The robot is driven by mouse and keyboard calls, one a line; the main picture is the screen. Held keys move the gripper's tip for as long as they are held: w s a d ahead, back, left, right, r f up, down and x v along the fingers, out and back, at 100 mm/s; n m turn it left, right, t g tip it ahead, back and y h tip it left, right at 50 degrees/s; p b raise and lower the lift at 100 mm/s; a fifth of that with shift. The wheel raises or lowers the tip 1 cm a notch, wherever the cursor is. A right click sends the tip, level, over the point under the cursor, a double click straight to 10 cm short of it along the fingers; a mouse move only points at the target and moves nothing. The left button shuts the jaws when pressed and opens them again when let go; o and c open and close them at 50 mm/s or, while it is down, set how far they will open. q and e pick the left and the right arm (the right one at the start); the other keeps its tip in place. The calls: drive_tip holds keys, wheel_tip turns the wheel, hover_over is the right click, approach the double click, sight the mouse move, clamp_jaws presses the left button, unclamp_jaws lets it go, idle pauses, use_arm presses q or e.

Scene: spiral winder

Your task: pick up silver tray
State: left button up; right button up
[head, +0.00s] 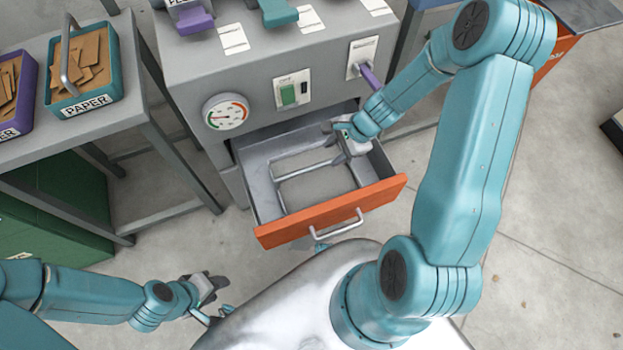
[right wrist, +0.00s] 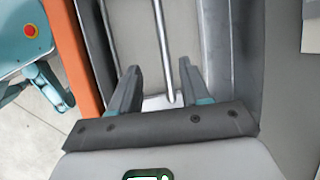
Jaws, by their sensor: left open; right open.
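The silver tray (head: 306,170) lies inside the open drawer, seen as a pale floor with thin metal rails. My right gripper (head: 332,143) is over the drawer's right rear part, close to the tray, with its fingers apart. In the right wrist view, a bright tray rail (right wrist: 162,50) runs between the two open fingers of my right gripper (right wrist: 159,68). I cannot tell whether either finger touches the rail. My left gripper (head: 212,299) is open and empty, low at the left, well away from the drawer.
The drawer's orange front (head: 332,211) has a metal handle. The grey machine (head: 262,70) stands behind it, with a gauge (head: 226,115) and a purple lever. A side table at left holds a teal paper tray (head: 86,76) and a purple one (head: 12,95).

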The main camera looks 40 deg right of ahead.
sight(315, 166)
drive_tip(key=b+x, duration=0.7)
drive_tip(key=x, duration=0.7)
drive_tip(key=shift+w, duration=0.2)
drive_tip(key=shift+r, duration=0.1)
clamp_jaws()
